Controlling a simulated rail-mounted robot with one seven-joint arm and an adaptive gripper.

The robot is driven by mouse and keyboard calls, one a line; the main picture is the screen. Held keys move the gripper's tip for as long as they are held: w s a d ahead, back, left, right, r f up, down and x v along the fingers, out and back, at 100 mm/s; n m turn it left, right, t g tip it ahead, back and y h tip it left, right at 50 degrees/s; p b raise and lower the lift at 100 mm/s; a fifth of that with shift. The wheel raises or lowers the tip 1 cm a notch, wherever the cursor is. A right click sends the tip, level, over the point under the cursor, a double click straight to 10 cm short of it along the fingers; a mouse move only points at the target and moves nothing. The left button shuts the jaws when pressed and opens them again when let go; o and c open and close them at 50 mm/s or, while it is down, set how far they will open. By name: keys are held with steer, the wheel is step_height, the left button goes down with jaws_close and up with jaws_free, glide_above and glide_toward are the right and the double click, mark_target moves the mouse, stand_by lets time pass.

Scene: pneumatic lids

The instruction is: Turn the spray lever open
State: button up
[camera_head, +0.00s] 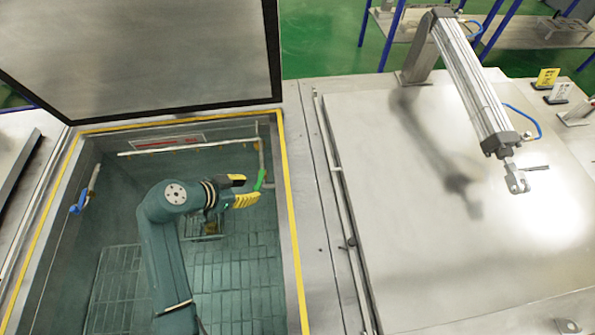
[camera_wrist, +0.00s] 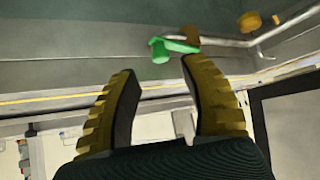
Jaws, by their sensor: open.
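The green spray lever (camera_head: 259,180) sits on a thin pipe on the right inner wall of the open tank. My gripper (camera_head: 242,190) is inside the tank, just left of the lever, with its yellow fingers apart. In the wrist view the green lever (camera_wrist: 172,47) lies ahead of the fingertips, between them and slightly toward the right one. My gripper (camera_wrist: 157,72) is open and empty there. I see no clear contact between the fingers and the lever.
A blue lever (camera_head: 78,208) is on the tank's left wall. The raised lid (camera_head: 140,55) stands behind the tank. A closed lid (camera_head: 400,200) with a pneumatic cylinder (camera_head: 470,85) lies right. Yellow edging (camera_head: 291,230) borders the opening. Grating (camera_head: 240,290) covers the tank floor.

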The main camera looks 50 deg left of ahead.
steer(key=v, duration=1.1)
steer(key=w+d+r+m+h+p, duration=0.3)
steer(key=w+d+r+m+p, duration=0.1)
steer(key=w+d+r+p, duration=0.6)
steer(key=w+d+p, duration=0.2)
steer(key=w+p, duration=0.2)
steer(key=shift+d+r+m, duration=0.25)
steer(key=shift+d+m, duration=0.05)
steer(key=shift+d, duration=0.1)
steer(key=n+y+b, duration=0.2)
steer(key=n+b, duration=0.1)
steer(key=b, duration=0.5)
glide_toward(255, 188)
steer(key=x, duration=1)
steer(key=shift+w+f, duration=0.1)
steer(key=shift+w, duration=0.05)
